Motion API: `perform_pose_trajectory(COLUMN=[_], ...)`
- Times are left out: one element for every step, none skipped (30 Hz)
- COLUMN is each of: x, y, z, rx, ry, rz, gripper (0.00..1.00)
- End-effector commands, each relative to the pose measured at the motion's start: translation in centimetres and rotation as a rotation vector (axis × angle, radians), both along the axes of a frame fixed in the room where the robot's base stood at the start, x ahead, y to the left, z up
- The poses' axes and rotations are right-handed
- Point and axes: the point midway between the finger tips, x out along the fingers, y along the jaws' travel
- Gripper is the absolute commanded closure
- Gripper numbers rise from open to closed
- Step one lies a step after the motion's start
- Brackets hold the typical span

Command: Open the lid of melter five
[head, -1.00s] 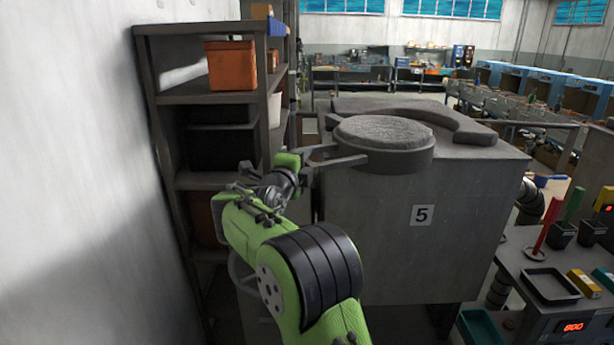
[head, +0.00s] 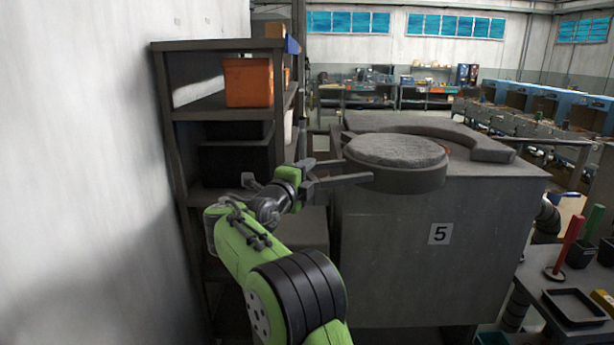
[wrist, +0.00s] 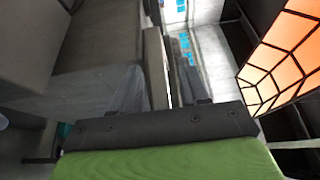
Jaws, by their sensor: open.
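Melter five (head: 385,265) is a big grey block with a "5" plate on its front. Its lid (head: 397,150), a thick round grey disc, lies flat at the top front left, overhanging the front. A small orange patch shows just behind the lid's right edge. My gripper (head: 358,170) is at the lid's left side, fingers apart and pointing right. The lower finger overlaps the lid's side; I cannot tell whether they touch.
A dark shelf (head: 212,108) with an orange bin (head: 248,82) stands left of the gripper, close to the wall. A bench with a black tray (head: 573,307) and a red rod stands at right. An orange panel with dark grid (wrist: 285,62) shows in the wrist view.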

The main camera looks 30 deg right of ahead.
Motion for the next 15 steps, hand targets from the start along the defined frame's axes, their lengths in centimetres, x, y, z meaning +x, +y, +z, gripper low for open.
perform_pose_trajectory(x=[0.0,0.0,0.0,0.0,-0.1,-0.1,-0.2,-0.4,-0.7,-1.1,-1.5,-2.0,-2.4,-2.9,-3.5], y=[0.0,0.0,-0.1,-0.1,0.0,0.1,0.4,0.7,1.3,1.8,2.5,3.4,4.2,4.9,5.9], z=[0.0,-0.1,-0.1,-0.1,-0.1,-0.1,-0.1,-0.1,-0.2,-0.3,-0.2,-0.3,-0.3,-0.4,-0.3], rx=[0.0,0.0,0.0,0.0,0.0,0.001,0.001,0.0,0.001,0.001,0.0,0.001,0.0,-0.001,-0.001], ry=[0.001,0.001,0.001,0.001,0.001,0.002,0.002,0.001,0.002,0.003,0.001,0.002,0.001,0.001,0.002], rz=[-0.001,-0.002,-0.002,-0.002,-0.002,-0.002,-0.001,0.0,0.001,0.002,0.003,0.004,0.006,0.006,0.006], gripper=[0.55,0.55,0.55,0.55,0.55,0.55,0.55,0.55,0.55,0.55,0.55,0.55,0.55,0.55,0.55])
